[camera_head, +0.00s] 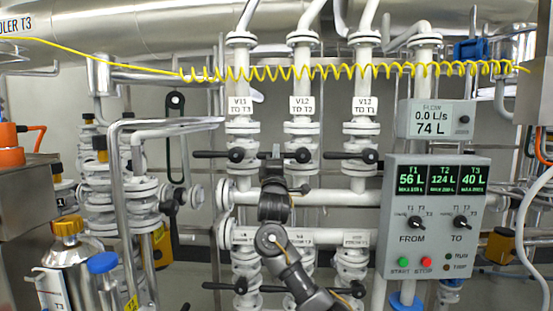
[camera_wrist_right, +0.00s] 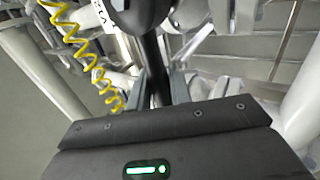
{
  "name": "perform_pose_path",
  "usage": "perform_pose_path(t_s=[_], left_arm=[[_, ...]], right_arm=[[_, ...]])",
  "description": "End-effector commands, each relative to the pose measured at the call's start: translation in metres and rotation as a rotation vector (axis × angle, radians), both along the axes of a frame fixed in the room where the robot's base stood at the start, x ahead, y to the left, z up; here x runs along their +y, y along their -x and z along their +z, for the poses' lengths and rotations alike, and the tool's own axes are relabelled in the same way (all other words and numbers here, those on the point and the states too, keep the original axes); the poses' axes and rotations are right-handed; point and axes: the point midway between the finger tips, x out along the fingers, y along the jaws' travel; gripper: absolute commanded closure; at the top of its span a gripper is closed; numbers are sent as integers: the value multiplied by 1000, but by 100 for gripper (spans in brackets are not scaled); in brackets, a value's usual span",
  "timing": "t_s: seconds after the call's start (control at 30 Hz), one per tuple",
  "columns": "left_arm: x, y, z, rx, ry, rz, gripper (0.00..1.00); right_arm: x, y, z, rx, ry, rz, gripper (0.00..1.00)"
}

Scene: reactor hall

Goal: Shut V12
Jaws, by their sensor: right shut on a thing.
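Valve V12 (camera_head: 302,156) sits on the middle vertical pipe, under the label "V12 TO T2" (camera_head: 302,105). Its black lever points left, lying level across the pipe. My right gripper (camera_head: 274,154) is shut on the lever's outer end, left of the valve's hub. In the right wrist view, the dark lever (camera_wrist_right: 157,65) runs between the fingers of my right gripper (camera_wrist_right: 160,88). The finger contact is partly hidden in the head view. My left gripper is not in view.
V11 (camera_head: 237,155) on the left and V13 (camera_head: 369,156) on the right have level levers pointing left. A yellow coiled hose (camera_head: 300,72) crosses above. The flow display (camera_head: 436,118) reads 0.0 L/s. A control panel (camera_head: 438,250) stands at right; more valves are below.

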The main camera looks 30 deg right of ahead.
Motion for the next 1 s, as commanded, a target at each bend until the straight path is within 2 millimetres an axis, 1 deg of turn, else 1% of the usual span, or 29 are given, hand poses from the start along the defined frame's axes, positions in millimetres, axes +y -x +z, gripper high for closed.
perform_pose_path(t_s=[0.03,0.3,0.57,0.6,0.7,1.0], left_arm=[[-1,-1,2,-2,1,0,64],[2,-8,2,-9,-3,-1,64],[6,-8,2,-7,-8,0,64],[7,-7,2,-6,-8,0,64],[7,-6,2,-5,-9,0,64],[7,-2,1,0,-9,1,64]], right_arm=[[-1,2,7,-15,-5,0,100],[-1,2,7,-26,-19,-2,100],[-1,2,7,-25,-19,-2,100],[-1,2,7,-24,-19,-3,74],[0,1,5,-22,-19,-1,61],[1,1,2,-18,-19,-1,60]])
